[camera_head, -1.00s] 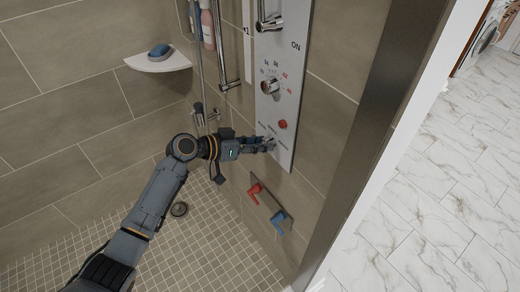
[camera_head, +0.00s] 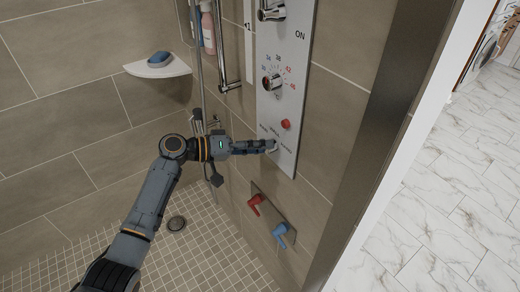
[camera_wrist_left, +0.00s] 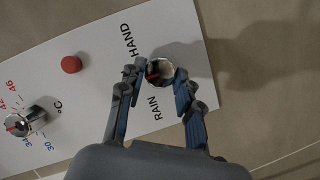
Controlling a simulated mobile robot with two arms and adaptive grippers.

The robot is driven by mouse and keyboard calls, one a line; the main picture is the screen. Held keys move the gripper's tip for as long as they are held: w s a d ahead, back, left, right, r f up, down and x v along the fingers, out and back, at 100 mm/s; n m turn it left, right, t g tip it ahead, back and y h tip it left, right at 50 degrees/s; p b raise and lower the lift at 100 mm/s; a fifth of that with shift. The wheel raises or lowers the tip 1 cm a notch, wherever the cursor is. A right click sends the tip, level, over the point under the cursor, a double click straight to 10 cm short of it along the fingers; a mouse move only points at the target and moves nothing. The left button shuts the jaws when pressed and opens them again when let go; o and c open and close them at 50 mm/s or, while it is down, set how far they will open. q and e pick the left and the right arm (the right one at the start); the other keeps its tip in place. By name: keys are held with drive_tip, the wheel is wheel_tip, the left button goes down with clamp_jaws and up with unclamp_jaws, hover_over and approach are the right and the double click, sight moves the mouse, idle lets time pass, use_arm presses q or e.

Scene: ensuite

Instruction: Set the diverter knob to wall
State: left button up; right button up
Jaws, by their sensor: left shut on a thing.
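The diverter knob (camera_wrist_left: 160,72) is a small silver knob with a red mark at the lower end of the white shower panel (camera_wrist_left: 95,75). In the left wrist view its red mark faces left, between the printed words HAND and RAIN. A finger covers part of the panel there, and I cannot read a WALL label. My left gripper (camera_wrist_left: 158,80) is shut on the knob, one finger on each side. In the head view my left gripper (camera_head: 268,146) reaches the panel (camera_head: 290,95) from the left and mostly hides the knob. My right gripper is not in view.
Above the knob are a red button (camera_head: 285,124), a temperature dial (camera_head: 273,83) and a lever (camera_head: 271,12). Red (camera_head: 255,204) and blue (camera_head: 280,235) handles sit on the wall below. A corner shelf (camera_head: 158,67) holds a blue soap dish. A wall edge (camera_head: 385,100) stands right.

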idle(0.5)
use_arm(q)
drive_tip(key=o, duration=1.2)
drive_tip(key=shift+c, duration=0.2)
drive_tip(key=v, duration=1.2)
drive_tip(key=shift+f, duration=0.15)
